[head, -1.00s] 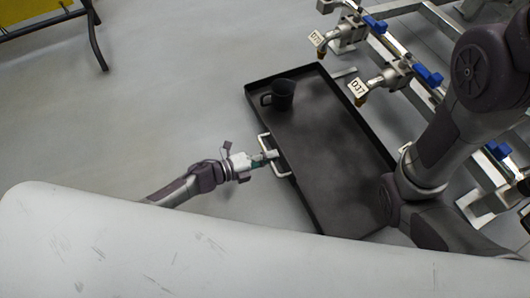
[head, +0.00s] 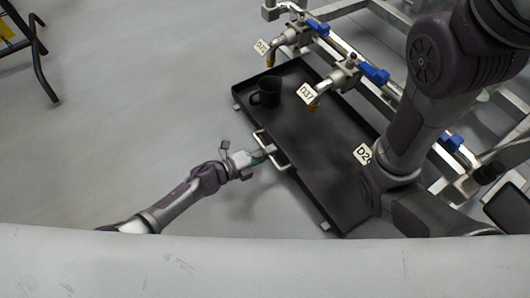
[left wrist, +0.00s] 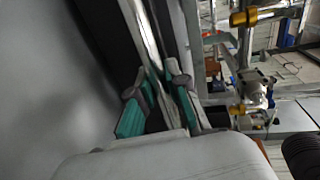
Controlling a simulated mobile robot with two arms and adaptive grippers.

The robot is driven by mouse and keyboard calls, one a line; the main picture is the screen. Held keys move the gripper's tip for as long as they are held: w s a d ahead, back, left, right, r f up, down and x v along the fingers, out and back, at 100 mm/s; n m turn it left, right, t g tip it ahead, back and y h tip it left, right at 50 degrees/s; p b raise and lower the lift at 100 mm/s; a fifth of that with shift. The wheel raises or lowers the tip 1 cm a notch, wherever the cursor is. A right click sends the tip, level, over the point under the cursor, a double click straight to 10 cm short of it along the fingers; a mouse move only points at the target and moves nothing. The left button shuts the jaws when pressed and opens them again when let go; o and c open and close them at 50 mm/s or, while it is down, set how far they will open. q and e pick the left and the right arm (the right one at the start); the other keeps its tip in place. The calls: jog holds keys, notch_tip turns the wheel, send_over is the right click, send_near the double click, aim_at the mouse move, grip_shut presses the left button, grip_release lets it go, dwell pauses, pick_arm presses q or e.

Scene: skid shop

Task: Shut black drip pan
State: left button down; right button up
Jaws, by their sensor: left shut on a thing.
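The black drip pan (head: 318,160) is a long, shallow tray at mid-picture in the head view, partly under the tap rack. A pale bar handle (head: 283,167) sticks out from its near long side. My left gripper (head: 268,152) is shut on this handle. In the left wrist view, the green-padded fingers (left wrist: 158,92) close around the pale handle bar (left wrist: 150,35). My right gripper is not visible.
Taps with blue levers (head: 374,75) and labels such as D37 (head: 306,93) hang over the pan's far side from a metal rack (head: 360,15). A dark-legged stand (head: 42,60) is at upper left. The floor (head: 130,120) left of the pan is clear.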

pick_arm(q)
jog(key=shift+w+d+r, duration=0.1)
jog(key=shift+w+d, duration=0.05)
jog(key=c, duration=1.1)
grip_release()
jog(key=shift+d, duration=0.1)
jog(key=shift+c, duration=0.2)
jog(key=shift+s+a, duration=0.2)
jog(key=shift+a, duration=0.1)
jog(key=v, duration=1.1)
jog(key=shift+a, duration=0.15)
